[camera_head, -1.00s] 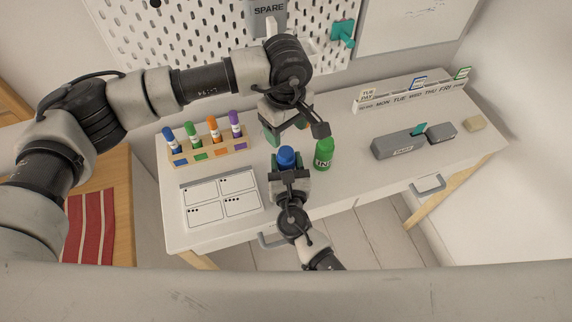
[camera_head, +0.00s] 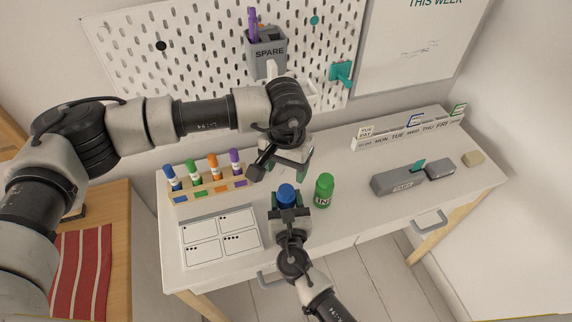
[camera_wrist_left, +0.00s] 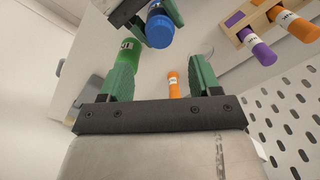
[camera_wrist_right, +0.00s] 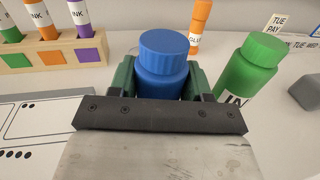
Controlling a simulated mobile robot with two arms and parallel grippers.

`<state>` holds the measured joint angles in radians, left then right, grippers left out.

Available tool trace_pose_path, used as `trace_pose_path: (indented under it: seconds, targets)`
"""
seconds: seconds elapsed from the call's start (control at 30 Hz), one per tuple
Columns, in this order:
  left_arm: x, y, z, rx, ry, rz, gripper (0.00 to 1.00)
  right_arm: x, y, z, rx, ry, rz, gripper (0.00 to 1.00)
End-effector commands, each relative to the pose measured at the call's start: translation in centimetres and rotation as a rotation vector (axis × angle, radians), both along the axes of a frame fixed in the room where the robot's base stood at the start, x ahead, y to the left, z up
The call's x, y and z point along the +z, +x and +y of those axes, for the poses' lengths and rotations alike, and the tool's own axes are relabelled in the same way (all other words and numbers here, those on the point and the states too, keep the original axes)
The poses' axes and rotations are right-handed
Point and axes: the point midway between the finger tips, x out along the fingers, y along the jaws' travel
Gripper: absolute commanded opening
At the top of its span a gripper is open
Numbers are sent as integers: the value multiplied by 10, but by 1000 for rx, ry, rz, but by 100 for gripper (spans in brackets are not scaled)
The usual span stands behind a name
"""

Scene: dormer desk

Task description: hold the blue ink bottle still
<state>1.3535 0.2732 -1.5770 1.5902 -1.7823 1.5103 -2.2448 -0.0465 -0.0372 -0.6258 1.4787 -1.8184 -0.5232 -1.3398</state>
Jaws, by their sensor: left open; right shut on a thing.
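The blue ink bottle (camera_head: 286,197) stands upright near the desk's front, its blue cap up. My right gripper (camera_head: 288,210) is shut around it from the front; the right wrist view shows the bottle (camera_wrist_right: 164,62) between the two green fingers. My left gripper (camera_head: 290,168) is open and empty, behind and above the blue bottle. In the left wrist view the blue cap (camera_wrist_left: 160,32) shows beyond its fingers, apart from them.
A green ink bottle (camera_head: 324,190) stands just right of the blue one. An orange glue bottle (camera_wrist_right: 200,20) stands behind. A marker rack (camera_head: 208,186) and a white card sheet (camera_head: 220,236) lie left. A grey tape box (camera_head: 398,180) is at right. The front right is clear.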

Motion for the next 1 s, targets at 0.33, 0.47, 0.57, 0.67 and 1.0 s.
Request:
trace_pose_path:
  seconds: [0.33,0.47,0.57,0.67,1.0]
  targets:
    - [-36,-1,0,-45,2,5,63,-1,0,0,0,0,1,0]
    - [-56,-1,1,-44,2,4,63,-1,0,0,1,1,2,0]
    - [-68,0,0,-43,0,3,63,-1,0,0,1,1,2,0]
    - [-76,0,0,-44,1,2,63,-1,0,0,1,1,2,0]
    - [-81,0,0,-44,0,1,63,-1,0,0,1,1,2,0]
